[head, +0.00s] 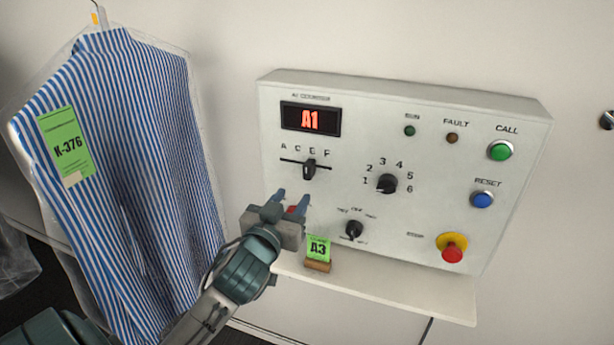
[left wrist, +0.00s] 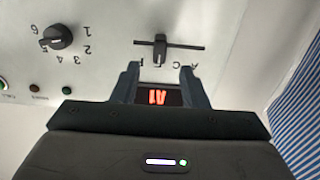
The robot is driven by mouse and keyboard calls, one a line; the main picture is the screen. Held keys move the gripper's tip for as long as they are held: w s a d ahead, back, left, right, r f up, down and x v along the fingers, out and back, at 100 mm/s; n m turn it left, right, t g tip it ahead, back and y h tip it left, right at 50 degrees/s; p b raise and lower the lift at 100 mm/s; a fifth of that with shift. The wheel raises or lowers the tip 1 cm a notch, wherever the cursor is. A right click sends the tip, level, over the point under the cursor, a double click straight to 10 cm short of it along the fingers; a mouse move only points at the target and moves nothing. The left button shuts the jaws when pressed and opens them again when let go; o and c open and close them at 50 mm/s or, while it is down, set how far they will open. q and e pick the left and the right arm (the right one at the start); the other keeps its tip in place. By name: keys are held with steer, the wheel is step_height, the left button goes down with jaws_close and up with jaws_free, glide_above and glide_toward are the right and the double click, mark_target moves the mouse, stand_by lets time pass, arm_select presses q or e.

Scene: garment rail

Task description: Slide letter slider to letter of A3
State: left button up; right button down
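The letter slider (head: 310,170) is a dark knob on a short horizontal slot in the grey control panel (head: 285,230), below a row of small letters. It stands right of the slot's middle, near the third letter. It also shows upside down in the left wrist view (left wrist: 160,48). The display (head: 311,119) reads A1 in red. A green card (head: 319,248) marked A3 stands on the ledge. My left gripper (head: 291,199) is open and empty, below and left of the slider in the head view. In the left wrist view its fingers (left wrist: 160,72) stand apart. My right gripper is out of view.
A numbered dial (head: 387,184) and a smaller dial (head: 354,230) sit right of the slider. Green (head: 501,150), blue (head: 482,200) and red (head: 452,250) buttons line the panel's right side. A bagged striped shirt (head: 130,190) hangs at left. The ledge (head: 400,294) juts out below the panel.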

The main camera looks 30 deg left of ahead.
mark_target(306, 178)
arm_select(q)
steer(key=p+x, duration=0.2)
steer(key=x, duration=0.7)
steer(key=shift+p, duration=0.4)
steer(key=shift+w+a+f, duration=0.15)
steer(key=shift+w+a, duration=0.05)
steer(key=shift+w, duration=0.3)
jaws_close()
